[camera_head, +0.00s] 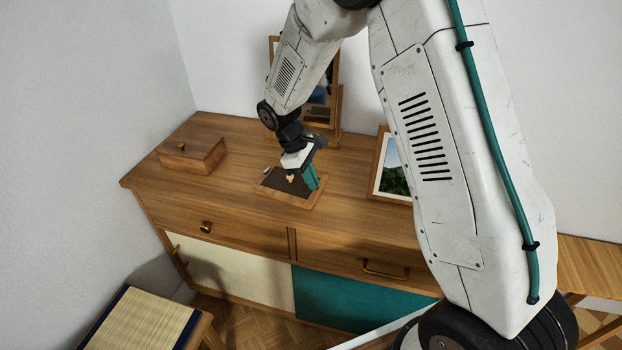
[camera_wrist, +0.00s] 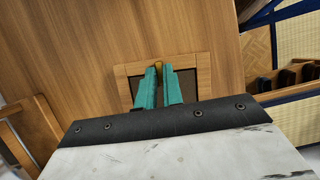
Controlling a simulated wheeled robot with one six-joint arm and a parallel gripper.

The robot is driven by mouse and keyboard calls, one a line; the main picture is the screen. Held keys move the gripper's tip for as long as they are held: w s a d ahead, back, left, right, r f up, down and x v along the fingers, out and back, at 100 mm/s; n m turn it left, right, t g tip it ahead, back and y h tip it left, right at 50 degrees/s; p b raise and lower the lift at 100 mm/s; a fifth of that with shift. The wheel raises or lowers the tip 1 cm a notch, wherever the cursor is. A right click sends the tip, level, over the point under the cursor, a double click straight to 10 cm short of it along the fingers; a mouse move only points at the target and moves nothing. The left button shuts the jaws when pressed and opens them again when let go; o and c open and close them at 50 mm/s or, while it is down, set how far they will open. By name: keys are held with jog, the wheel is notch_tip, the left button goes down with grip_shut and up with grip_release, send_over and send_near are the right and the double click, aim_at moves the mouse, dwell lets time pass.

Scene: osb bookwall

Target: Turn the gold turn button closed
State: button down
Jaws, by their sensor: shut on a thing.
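A small gold piece, which looks like the turn button (camera_head: 290,178), is at the wooden frame with a dark inside (camera_head: 293,202) on top of the dresser. It also shows as a gold bit in the wrist view (camera_wrist: 158,64), between the teal fingertips. My gripper (camera_head: 305,184) reaches down over the frame, its teal fingers shut on the gold piece at the frame's edge in the wrist view (camera_wrist: 159,71). Most of the button is hidden by the fingers, so I cannot tell how it is turned.
A small wooden box (camera_head: 192,154) stands at the left of the dresser top (camera_head: 240,150). A standing mirror (camera_head: 322,115) is behind my gripper. A framed picture (camera_head: 392,178) is at the right, partly behind my arm. The dresser top is clear between box and frame.

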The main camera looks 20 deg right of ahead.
dwell(0.4)
jog(key=c, duration=1.5)
grip_release()
jog(key=shift+v, duration=3.9)
jog(key=shift+d, duration=0.1)
